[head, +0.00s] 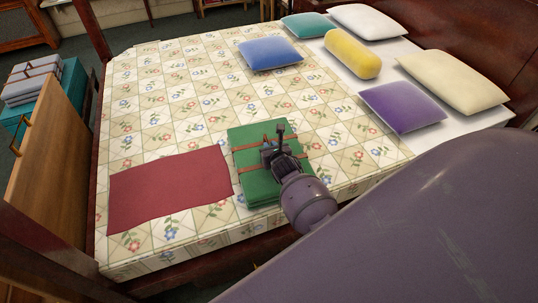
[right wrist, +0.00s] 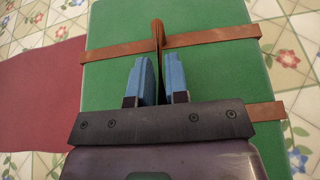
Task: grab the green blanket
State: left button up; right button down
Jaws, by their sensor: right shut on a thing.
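The green blanket (head: 250,183) lies folded on the bed near its front edge, bound by two brown straps. In the right wrist view the green blanket (right wrist: 115,72) fills the middle. A brown strap handle (right wrist: 158,32) stands up between the blue fingertips there. My right gripper (head: 272,147) is over the blanket, and in the right wrist view the gripper (right wrist: 157,75) is shut on the strap handle. The blanket appears to rest on the bed. My left gripper is not in view.
A red cloth (head: 170,188) lies flat just left of the blanket. Blue (head: 270,54), purple (head: 403,106), yellow (head: 352,53) and other pillows are farther back. Bed posts rise at the left. A wooden panel (head: 48,160) and strapped grey bundle (head: 32,80) stand beside the bed.

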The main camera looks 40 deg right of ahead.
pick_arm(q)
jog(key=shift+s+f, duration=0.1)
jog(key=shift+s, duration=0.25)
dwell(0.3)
pick_arm(e)
jog(key=shift+w+r, duration=0.1)
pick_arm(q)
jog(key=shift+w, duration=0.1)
pick_arm(e)
jog(key=shift+r, duration=0.1)
